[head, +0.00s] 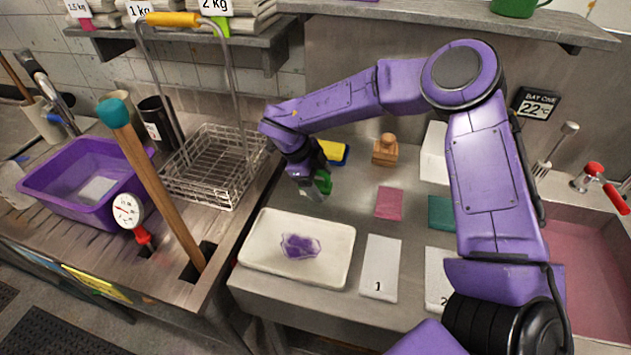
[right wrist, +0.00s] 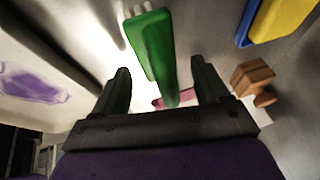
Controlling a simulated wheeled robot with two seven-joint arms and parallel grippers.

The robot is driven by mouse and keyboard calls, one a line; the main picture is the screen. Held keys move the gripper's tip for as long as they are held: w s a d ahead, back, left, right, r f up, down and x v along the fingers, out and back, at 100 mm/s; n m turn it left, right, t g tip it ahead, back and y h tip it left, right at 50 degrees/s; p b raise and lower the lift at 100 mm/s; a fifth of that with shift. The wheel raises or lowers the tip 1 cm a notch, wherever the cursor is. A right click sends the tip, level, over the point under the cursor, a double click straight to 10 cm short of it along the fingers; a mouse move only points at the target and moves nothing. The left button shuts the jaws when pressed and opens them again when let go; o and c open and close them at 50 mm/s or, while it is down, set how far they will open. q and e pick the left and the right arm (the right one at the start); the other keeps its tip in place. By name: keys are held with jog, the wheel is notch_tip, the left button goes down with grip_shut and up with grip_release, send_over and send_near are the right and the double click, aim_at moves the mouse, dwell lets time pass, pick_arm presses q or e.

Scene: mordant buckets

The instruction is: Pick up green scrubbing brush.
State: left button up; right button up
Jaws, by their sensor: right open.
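The green scrubbing brush (head: 323,183) is on the steel counter at the middle of the head view, partly hidden by my right gripper (head: 309,184). In the right wrist view the brush (right wrist: 153,45) shows as a long green block with pale bristles at its far end. Its near end lies between the two dark fingers of my right gripper (right wrist: 160,90). The fingers are apart, with visible gaps on both sides of the brush. My left gripper is not in view.
A yellow and blue sponge (head: 334,151) and a wooden block with a knob (head: 385,150) stand close behind the brush. A white tray (head: 257,268) with a purple patch lies in front. Pink (head: 389,203) and teal (head: 441,212) cloths lie to the right.

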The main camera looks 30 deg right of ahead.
aim_at(318, 173)
jog(key=c, duration=1.2)
jog(key=shift+r, duration=0.1)
jog(key=shift+r+b, duration=0.25)
jog(key=shift+b, duration=0.05)
jog(key=b+v, duration=0.1)
jog(key=v, duration=0.2)
jog(key=shift+s+d+r, duration=0.1)
jog(key=shift+d+r, duration=0.05)
jog(key=shift+r, duration=0.1)
jog(key=shift+w+a+r+b, duration=0.35)
jog(key=shift+a+r, duration=1.15)
jog(key=shift+a, duration=0.65)
jog(key=shift+w+a+r+b, duration=0.4)
jog(key=shift+a+r, duration=1.15)
jog(key=shift+a, duration=0.6)
jog(key=shift+w+a+r+b, duration=0.35)
jog(key=shift+a+r, duration=1.15)
jog(key=shift+a, duration=0.65)
